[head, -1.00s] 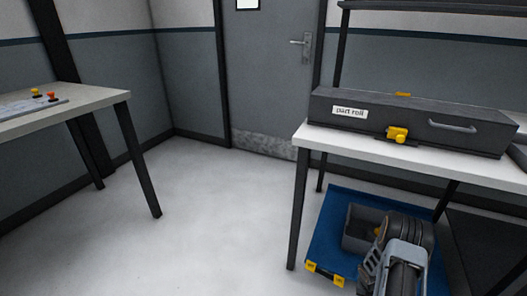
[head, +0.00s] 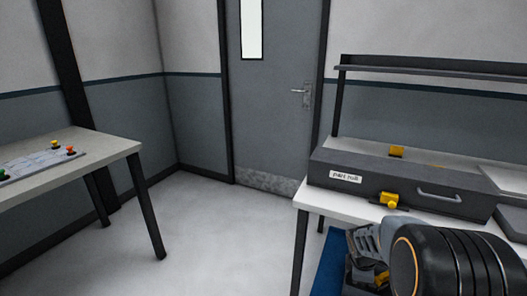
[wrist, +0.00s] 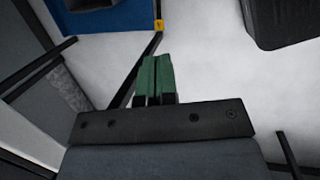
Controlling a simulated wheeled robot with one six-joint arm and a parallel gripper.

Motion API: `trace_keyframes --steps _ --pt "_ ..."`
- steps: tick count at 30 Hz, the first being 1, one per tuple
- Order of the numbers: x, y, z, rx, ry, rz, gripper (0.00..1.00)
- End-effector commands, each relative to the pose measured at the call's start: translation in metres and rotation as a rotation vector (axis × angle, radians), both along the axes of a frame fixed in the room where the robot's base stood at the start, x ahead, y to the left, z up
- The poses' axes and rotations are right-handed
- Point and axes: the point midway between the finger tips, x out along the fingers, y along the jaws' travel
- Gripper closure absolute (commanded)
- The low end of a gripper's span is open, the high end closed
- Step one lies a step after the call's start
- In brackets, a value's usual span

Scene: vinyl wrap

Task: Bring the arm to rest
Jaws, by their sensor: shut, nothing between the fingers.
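My gripper (wrist: 155,80) shows in the wrist view with its two green fingers pressed together and nothing between them. It is apart from everything, with pale floor behind it. In the head view my arm fills the lower right corner, in front of the right-hand bench. The gripper's fingertips cannot be made out there.
A dark case (head: 400,183) with a label and yellow latch lies on the white bench (head: 312,200). A blue mat (head: 328,265) lies below, partly hidden by my arm. A table (head: 95,155) stands left. The floor (head: 215,235) between is clear, before a closed door (head: 275,110).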

Motion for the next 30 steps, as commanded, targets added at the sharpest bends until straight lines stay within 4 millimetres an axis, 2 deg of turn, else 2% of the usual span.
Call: trace_keyframes --steps 1,3,6,9,12,15,19,30 --pt "-0.01 0.017 0.058 0.028 -0.063 -0.111 1.0" --pt "-0.026 0.038 0.105 0.082 -0.134 -0.284 1.0" --pt "-0.052 0.066 0.16 0.169 -0.215 -0.51 1.0" --pt "-0.077 0.089 0.201 0.258 -0.271 -0.704 1.0" --pt "-0.099 0.106 0.231 0.338 -0.303 -0.861 1.0" --pt "-0.116 0.119 0.25 0.402 -0.318 -0.978 1.0" --pt "-0.129 0.129 0.262 0.453 -0.323 -1.073 1.0" --pt "-0.133 0.13 0.264 0.466 -0.324 -1.101 1.0"
